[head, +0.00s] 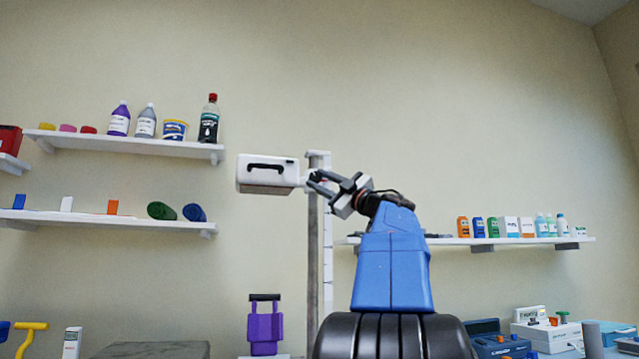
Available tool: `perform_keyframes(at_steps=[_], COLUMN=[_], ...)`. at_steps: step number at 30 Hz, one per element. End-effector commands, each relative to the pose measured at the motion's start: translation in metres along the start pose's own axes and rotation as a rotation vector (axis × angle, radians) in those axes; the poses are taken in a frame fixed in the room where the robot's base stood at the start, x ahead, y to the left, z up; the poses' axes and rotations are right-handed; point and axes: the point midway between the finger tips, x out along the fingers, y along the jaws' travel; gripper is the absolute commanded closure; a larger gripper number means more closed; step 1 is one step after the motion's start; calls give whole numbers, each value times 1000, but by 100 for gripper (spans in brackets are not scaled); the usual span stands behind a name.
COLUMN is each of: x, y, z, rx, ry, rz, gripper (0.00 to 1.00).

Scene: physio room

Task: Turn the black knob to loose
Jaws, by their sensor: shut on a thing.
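A white box with a black handle (262,174) is mounted on the left side of an upright grey pole (312,255). A pale clamp part (318,157) sits at the top of the pole. My gripper (317,182) reaches in from the right at the height of the box, tilted, with its fingers at the pole just right of the box. It is shut on the black knob, which is mostly hidden between the fingers. The knob's turn position and any marking on it are too small to tell.
Wall shelves with bottles (145,120) and small rolls (177,211) are at left. Another shelf (510,241) with small bottles and boxes is at right. A purple device (265,325) stands below the box. Several devices (545,335) stand at lower right. The wall above is clear.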

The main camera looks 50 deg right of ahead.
Motion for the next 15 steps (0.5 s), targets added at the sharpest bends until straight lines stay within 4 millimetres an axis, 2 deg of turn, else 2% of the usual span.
perform_keyframes(at_steps=[15], x=[2], y=[9], z=[-1], rx=[-350], ry=[1], rz=[-347], gripper=[92])
